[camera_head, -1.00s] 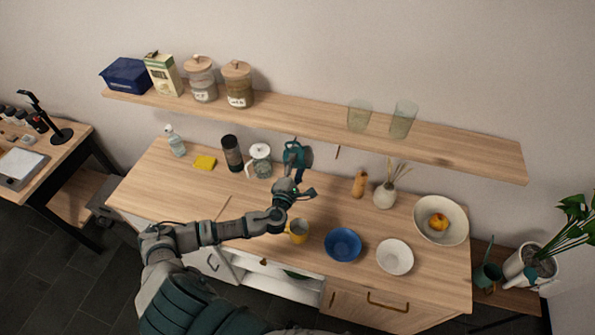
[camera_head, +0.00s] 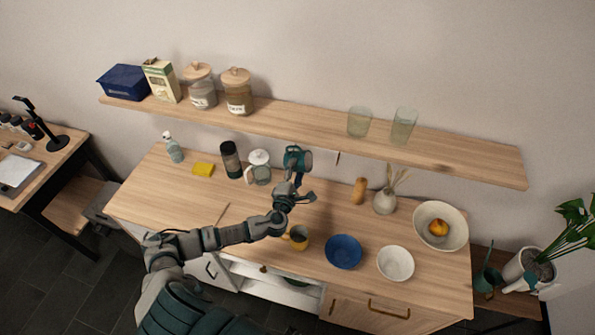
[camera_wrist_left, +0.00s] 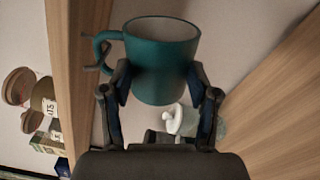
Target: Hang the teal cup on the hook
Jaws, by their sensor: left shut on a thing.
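The teal cup (camera_head: 297,158) is held above the counter, just below the front of the wall shelf. In the left wrist view the teal cup (camera_wrist_left: 160,62) has its handle to the left and its pale inside showing at the top. My left gripper (camera_head: 298,183) is shut on the cup, with one finger on each side of its body. The gripper also fills the lower middle of the left wrist view (camera_wrist_left: 160,100). A small dark hook (camera_head: 338,157) hangs under the shelf, a little right of the cup. My right gripper is not in view.
The wooden shelf (camera_head: 285,118) holds jars, boxes and two glasses. On the counter (camera_head: 180,195) stand a black tumbler (camera_head: 230,159), a lidded glass jug (camera_head: 259,168), a yellow mug (camera_head: 296,238), a blue bowl (camera_head: 343,251) and a white bowl (camera_head: 395,263).

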